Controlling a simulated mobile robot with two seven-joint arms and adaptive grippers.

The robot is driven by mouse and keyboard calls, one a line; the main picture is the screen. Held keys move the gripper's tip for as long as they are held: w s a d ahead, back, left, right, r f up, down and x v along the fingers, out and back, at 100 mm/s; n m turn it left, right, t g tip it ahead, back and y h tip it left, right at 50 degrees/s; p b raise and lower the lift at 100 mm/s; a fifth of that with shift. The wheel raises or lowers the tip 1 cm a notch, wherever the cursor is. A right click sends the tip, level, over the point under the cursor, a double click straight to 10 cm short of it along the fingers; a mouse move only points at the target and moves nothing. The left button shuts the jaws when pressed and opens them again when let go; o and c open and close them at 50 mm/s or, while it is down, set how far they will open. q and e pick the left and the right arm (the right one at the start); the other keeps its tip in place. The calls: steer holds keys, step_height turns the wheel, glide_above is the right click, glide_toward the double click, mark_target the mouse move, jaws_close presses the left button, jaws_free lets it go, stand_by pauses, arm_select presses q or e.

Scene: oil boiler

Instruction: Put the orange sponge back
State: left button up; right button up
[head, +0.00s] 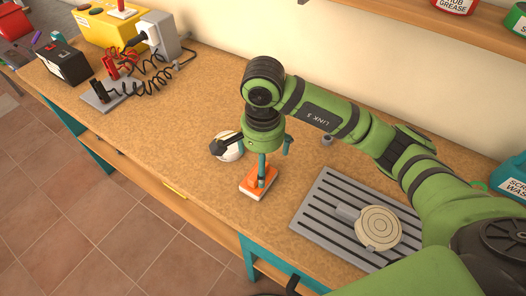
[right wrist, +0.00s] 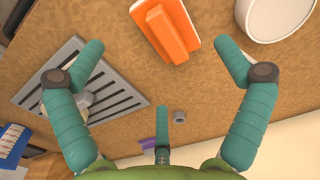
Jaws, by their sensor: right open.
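The orange sponge (head: 253,189), with a pale lower layer, lies on the brown workbench (head: 200,108) near its front edge. It also shows in the right wrist view (right wrist: 170,32), in the gap between my fingers. My right gripper (head: 264,172) points down above the sponge. In the right wrist view its teal fingers (right wrist: 160,62) are spread wide, with nothing held between them. The sponge is partly hidden by a finger in the head view. My left gripper is not in view.
A white round container (head: 229,152) stands just behind the sponge. A grey slotted tray (head: 318,222) with a round beige piece (head: 378,227) lies to the right. A black battery (head: 62,62), cables and a yellow box (head: 106,28) are at the far left. The bench between is clear.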

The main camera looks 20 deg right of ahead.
steer(key=shift+r, duration=2.15)
steer(key=shift+a+f, duration=0.1)
